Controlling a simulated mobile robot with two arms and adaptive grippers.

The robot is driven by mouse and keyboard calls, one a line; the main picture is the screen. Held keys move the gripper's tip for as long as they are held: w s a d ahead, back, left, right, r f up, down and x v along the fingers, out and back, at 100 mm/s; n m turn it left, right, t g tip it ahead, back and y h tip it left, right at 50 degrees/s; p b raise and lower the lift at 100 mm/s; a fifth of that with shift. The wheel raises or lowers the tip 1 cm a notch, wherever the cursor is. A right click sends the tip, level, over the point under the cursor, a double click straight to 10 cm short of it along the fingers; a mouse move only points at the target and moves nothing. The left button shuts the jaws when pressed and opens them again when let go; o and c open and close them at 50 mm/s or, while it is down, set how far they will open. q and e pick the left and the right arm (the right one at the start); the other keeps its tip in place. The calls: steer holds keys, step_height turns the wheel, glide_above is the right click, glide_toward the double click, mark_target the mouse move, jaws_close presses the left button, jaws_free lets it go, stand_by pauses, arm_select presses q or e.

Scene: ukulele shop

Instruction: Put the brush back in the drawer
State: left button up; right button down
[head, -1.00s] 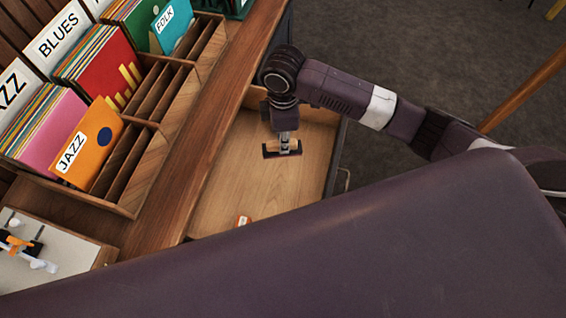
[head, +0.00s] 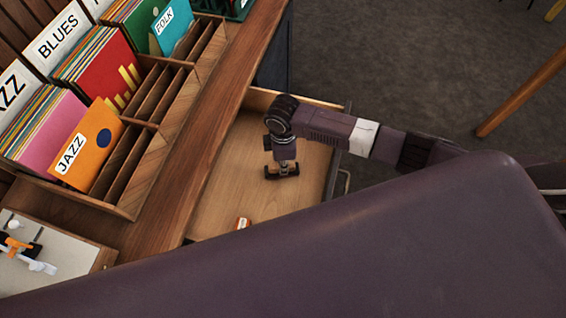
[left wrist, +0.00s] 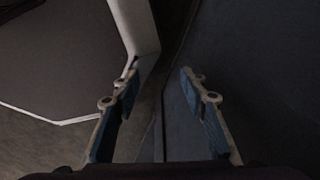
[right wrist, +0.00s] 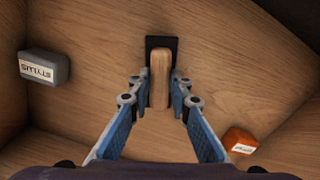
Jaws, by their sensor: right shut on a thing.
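The brush (right wrist: 159,78), with a pale wooden handle and a dark pad, is between the fingers of my right gripper (right wrist: 161,88) in the right wrist view. That gripper is shut on its handle. In the head view my right gripper (head: 282,172) points down inside the open drawer (head: 225,195), and the brush is mostly hidden by it. The brush is low over or on the drawer floor; I cannot tell if it touches. My left gripper (left wrist: 158,85) is open and empty in the left wrist view, near dark surfaces, and is not seen in the head view.
In the drawer are a grey labelled block (right wrist: 45,68) and a small orange box (right wrist: 239,141). The wooden counter (head: 160,215) beside the drawer holds a record rack (head: 140,170) and a pale tray (head: 60,277). The drawer floor around the brush is clear.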

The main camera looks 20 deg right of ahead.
steer(key=shift+f, duration=0.1)
steer(key=c, duration=1.8)
jaws_free()
steer(key=shift+o, duration=0.2)
step_height(320, 180, up, 12)
steer(key=shift+r, duration=0.2)
